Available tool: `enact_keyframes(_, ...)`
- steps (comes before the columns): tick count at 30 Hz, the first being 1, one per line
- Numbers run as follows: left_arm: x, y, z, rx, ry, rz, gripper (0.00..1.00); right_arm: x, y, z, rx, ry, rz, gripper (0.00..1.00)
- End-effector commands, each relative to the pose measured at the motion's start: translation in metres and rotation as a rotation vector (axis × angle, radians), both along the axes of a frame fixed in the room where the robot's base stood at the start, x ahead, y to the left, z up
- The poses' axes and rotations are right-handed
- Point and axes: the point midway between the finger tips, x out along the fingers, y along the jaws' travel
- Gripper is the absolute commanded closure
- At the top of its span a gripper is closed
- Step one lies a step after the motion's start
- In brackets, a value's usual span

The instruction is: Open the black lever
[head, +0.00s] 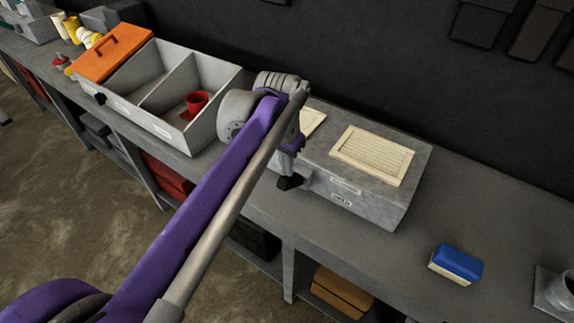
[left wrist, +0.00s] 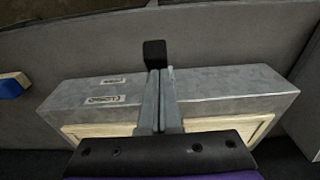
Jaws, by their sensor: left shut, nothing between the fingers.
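The black lever (head: 290,182) sticks out from the front of a grey metal duct box (head: 392,213) on the bench. In the left wrist view its black end (left wrist: 154,52) shows just beyond my fingertips; I cannot tell whether they touch it. My left gripper (left wrist: 159,72) is shut and empty, over the box's front edge in line with the lever. In the head view my purple arm covers the box's left part and most of the gripper. Small labels (left wrist: 105,98) sit on the box front beside the lever. My right gripper is not in view.
Cream louvred grilles (head: 372,156) are on the box top. A grey divided bin (head: 150,119) with an orange lid (head: 113,52) and a red cup (head: 195,104) stands left. Bench between box and block is clear.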

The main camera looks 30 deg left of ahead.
Motion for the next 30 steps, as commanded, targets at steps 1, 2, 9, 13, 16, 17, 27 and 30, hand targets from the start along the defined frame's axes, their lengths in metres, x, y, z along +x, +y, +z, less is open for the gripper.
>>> enact_keyframes(1,0.000,0.000,0.000,0.000,0.000,0.000,1.00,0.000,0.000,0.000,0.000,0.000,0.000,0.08)
enact_keyframes(2,0.000,0.000,0.000,0.000,0.000,0.000,1.00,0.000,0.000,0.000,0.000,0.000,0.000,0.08)
enact_keyframes(9,-0.002,0.000,-0.001,-0.001,-0.012,0.000,1.00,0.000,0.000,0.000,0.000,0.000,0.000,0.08)
enact_keyframes(13,-0.005,0.001,-0.003,-0.003,-0.041,0.000,1.00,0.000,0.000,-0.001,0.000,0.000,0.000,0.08)
enact_keyframes(16,-0.006,0.000,-0.003,-0.004,-0.055,0.000,1.00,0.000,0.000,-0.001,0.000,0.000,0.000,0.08)
enact_keyframes(17,-0.006,0.000,-0.004,-0.005,-0.059,0.000,1.00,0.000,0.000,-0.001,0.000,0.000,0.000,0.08)
enact_keyframes(27,-0.018,0.002,-0.012,-0.012,-0.162,0.002,1.00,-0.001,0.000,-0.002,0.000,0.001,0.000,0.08)
enact_keyframes(30,-0.025,0.002,-0.019,-0.017,-0.228,0.002,1.00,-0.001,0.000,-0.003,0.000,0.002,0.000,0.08)
